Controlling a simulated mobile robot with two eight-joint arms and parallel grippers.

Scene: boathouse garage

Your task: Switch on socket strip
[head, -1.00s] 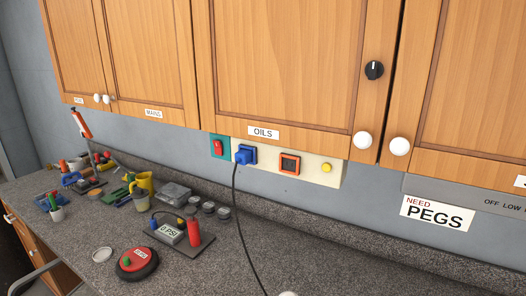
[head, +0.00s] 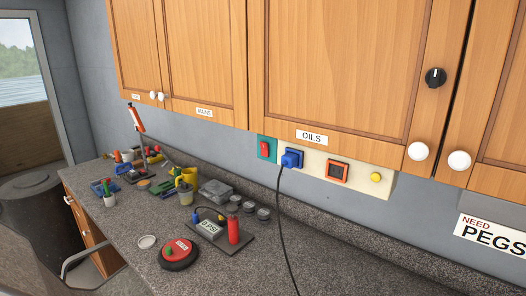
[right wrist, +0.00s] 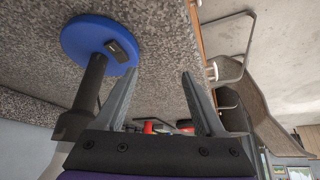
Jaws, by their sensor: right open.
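The socket strip (head: 317,169) is a cream panel on the wall under the wooden cupboards in the head view. At its left end is a red rocker switch (head: 264,147) on a teal plate. A blue plug (head: 291,158) with a black cable sits beside it, then an orange-framed square unit (head: 338,173) and a yellow button (head: 376,177). Whether the switch is on cannot be told. My right gripper (right wrist: 160,77) shows only in the right wrist view, open, with nothing between its fingers and away from the strip. My left gripper is not in view.
The grey counter (head: 165,213) holds a red round device (head: 178,254), a gauge block reading 0 PSI (head: 209,229), a red cylinder (head: 234,230) and several tools. A blue disc (right wrist: 80,42) with a black stem is near my right fingers. A dark bin (head: 30,215) stands at left.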

